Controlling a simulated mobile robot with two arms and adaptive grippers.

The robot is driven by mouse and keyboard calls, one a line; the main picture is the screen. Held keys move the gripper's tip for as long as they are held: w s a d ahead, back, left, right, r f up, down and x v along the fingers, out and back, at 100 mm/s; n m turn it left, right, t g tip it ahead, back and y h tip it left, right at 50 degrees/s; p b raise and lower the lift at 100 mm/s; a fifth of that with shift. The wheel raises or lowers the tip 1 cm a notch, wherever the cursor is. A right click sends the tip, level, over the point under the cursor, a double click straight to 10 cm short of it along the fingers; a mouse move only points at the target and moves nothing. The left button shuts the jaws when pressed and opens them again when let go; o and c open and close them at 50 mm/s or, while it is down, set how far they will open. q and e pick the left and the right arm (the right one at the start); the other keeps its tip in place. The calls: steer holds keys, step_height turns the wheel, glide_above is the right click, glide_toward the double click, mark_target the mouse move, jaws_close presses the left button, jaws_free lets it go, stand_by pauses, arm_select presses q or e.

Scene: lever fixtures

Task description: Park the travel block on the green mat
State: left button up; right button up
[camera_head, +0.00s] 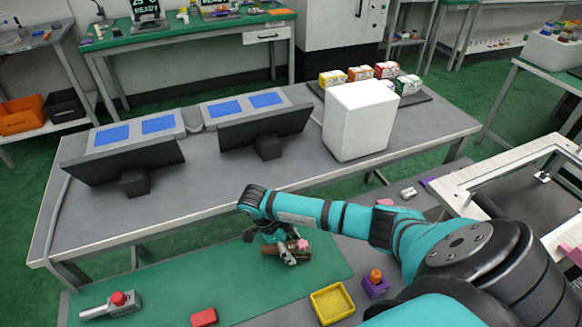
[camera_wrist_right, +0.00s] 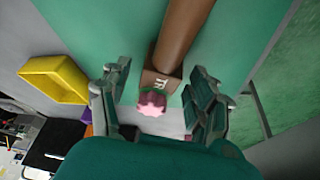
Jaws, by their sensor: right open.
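The green mat (camera_head: 240,287) lies along the front of the near bench. A brown bar (camera_head: 278,249) with a pink knob (camera_head: 303,244) at one end is over the right part of the mat. In the right wrist view the brown bar (camera_wrist_right: 185,40) and its pink knob (camera_wrist_right: 152,102) show between the fingers. My right gripper (camera_head: 290,256) is open around the knob end, with a gap on each side. A small red block (camera_head: 204,317) lies on the mat's front edge. My left gripper is out of view.
A grey fixture with a red knob (camera_head: 118,298) stands at the mat's left end. A yellow tray (camera_head: 332,303) and a purple block with an orange knob (camera_head: 375,284) are right of the mat. A white box (camera_head: 360,120) and dark monitors stand on the table behind. The mat's middle is clear.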

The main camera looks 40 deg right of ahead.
mark_target(275, 247)
steer(key=v, duration=1.1)
steer(key=shift+r, duration=0.15)
steer(key=shift+w, duration=0.1)
